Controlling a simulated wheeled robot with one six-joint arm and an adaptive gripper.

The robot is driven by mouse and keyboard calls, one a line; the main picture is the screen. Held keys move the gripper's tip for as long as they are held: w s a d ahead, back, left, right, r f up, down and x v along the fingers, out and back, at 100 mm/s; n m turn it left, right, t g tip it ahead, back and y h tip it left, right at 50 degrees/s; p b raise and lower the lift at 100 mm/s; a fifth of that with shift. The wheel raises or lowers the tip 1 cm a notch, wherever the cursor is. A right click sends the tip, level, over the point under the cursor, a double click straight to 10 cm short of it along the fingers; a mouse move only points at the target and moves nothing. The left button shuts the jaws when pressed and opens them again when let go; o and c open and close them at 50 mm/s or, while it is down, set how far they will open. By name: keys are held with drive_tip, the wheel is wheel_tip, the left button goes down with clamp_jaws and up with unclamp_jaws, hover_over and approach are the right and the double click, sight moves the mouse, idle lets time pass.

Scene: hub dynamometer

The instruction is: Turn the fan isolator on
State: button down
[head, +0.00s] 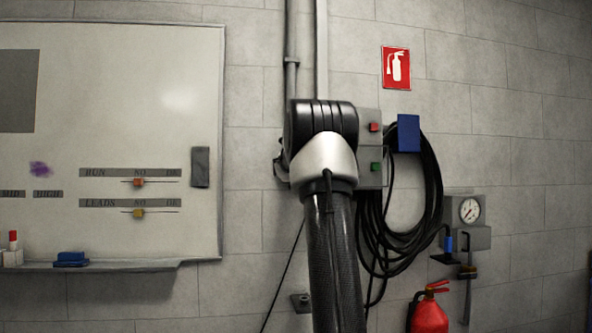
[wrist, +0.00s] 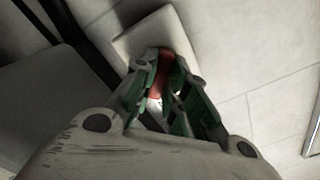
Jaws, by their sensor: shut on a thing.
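In the wrist view my gripper (wrist: 162,82) is shut on a red handle (wrist: 165,62). The handle sits on a pale box (wrist: 150,36) on the wall, which I take for the fan isolator. The green-padded fingers lie on either side of the handle and cover much of it, so its exact angle is hard to tell. In the head view my arm hides the isolator's face and most of the gripper.
A grey box with a red button (head: 374,127) and a green button (head: 376,167) stands just right of my arm. Coiled black cable (head: 430,190) hangs beside it from a blue holder (head: 408,134). A whiteboard (head: 120,110) is at left, a red extinguisher (head: 431,312) low right.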

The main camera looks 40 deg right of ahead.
drive_tip(key=c, duration=1.4)
unclamp_jaws()
drive_tip(key=shift+c, duration=0.2)
drive_tip(key=shift+s, duration=0.1)
drive_tip(key=v, duration=1.2)
